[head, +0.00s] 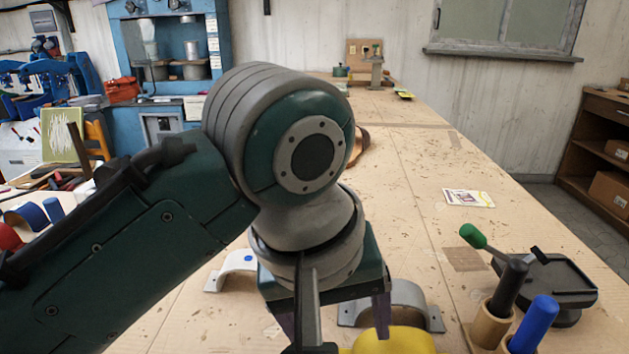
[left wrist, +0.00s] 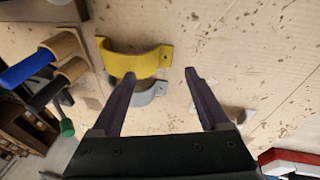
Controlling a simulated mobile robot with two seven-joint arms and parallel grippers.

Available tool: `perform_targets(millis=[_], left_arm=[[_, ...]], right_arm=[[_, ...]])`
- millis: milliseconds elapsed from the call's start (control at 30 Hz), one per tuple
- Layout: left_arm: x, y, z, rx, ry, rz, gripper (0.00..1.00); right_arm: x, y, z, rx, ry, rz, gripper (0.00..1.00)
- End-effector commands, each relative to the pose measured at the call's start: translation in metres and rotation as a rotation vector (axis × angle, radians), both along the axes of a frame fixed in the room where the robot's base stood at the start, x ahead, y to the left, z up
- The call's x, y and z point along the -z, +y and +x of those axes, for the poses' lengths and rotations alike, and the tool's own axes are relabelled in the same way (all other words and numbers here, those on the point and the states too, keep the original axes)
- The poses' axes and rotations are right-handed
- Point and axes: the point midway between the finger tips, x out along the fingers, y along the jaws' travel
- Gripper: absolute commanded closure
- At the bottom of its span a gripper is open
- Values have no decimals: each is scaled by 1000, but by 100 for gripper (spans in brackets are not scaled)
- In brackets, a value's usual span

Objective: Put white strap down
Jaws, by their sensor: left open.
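The white strap (head: 238,264), an arched piece with a blue dot, lies on the workbench just left of my left gripper in the head view. My gripper and wrist hide its right part. My left gripper (head: 334,328) points down with its fingers apart. In the left wrist view the open fingers (left wrist: 160,75) have nothing clamped between them. A pale piece (left wrist: 236,113) beside the right finger there may be the white strap's end, but I cannot be sure. My right gripper is not in view.
A grey strap (head: 408,296) and a yellow strap (head: 395,342) lie close to my left gripper. Upright handled tools, one blue (head: 535,318), and a black stand (head: 565,285) are at the right. A card (head: 468,198) lies farther back. The bench's middle is mostly clear.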

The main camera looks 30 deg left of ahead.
Motion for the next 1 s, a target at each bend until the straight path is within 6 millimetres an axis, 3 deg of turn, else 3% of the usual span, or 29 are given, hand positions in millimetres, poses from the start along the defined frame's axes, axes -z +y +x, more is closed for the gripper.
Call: perform_targets(millis=[200,400,567,1000], left_arm=[[22,21,-80,419,-51,102,21],[19,47,-131,709,-70,238,21],[16,55,-144,796,-70,284,21],[16,55,-144,802,-71,286,21]], right_arm=[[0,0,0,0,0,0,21],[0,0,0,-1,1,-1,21],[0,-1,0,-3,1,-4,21],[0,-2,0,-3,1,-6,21]])
